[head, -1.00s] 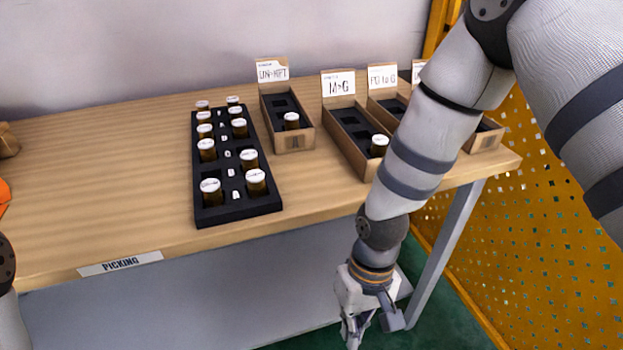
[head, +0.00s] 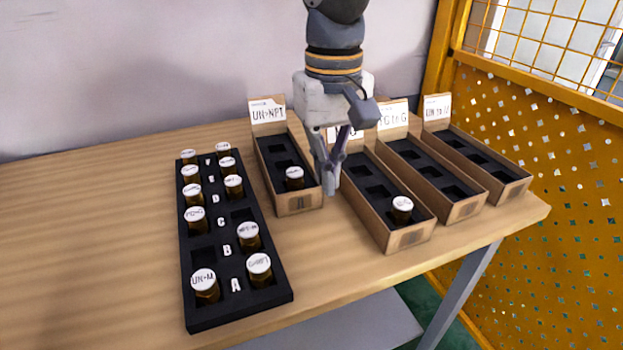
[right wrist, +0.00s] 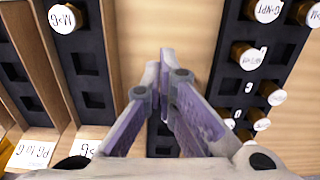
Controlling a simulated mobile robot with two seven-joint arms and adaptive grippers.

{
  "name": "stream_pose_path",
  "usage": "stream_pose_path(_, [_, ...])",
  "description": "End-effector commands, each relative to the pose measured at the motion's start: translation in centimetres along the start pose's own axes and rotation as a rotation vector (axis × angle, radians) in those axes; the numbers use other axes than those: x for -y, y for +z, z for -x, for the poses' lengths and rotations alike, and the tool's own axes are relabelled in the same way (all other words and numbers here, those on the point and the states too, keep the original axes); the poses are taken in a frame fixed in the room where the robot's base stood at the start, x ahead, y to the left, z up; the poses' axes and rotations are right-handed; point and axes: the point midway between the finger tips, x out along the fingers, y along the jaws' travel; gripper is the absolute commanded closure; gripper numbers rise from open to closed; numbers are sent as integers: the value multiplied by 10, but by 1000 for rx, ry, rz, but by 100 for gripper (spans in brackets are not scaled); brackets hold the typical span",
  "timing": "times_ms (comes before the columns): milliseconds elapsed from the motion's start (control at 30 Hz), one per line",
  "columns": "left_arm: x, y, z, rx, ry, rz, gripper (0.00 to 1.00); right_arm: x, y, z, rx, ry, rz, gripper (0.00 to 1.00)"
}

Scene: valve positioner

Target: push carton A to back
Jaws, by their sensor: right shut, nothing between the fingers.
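Several open cardboard cartons with black inserts stand in a row on the table; no letter A shows on them. The leftmost, the UN>NPT carton (head: 300,203), holds one white-capped bottle (head: 294,177). Beside it is the M>G carton (head: 407,238), its label partly hidden by my gripper, with one bottle (head: 402,209) at its front; this carton also shows in the right wrist view (right wrist: 88,63). My right gripper (head: 330,188) is shut and empty, pointing down by the UN>NPT carton's front right side. Contact cannot be told. My left gripper is not in view.
A black rack (head: 240,312) with several capped bottles and row letters stands left of the cartons. A yellow perforated panel (head: 545,230) borders the right. The table's left is bare.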

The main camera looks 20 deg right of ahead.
Motion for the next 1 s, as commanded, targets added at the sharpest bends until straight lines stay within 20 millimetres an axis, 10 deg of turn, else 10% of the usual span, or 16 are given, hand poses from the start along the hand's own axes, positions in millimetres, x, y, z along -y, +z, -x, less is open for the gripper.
stream_pose_path(467, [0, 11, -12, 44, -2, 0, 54, 0, -2, -100, 8, -2, 0, 100])
stream_pose_path(1000, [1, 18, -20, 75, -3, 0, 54, 0, -39, -94, 0, 0, 1, 100])
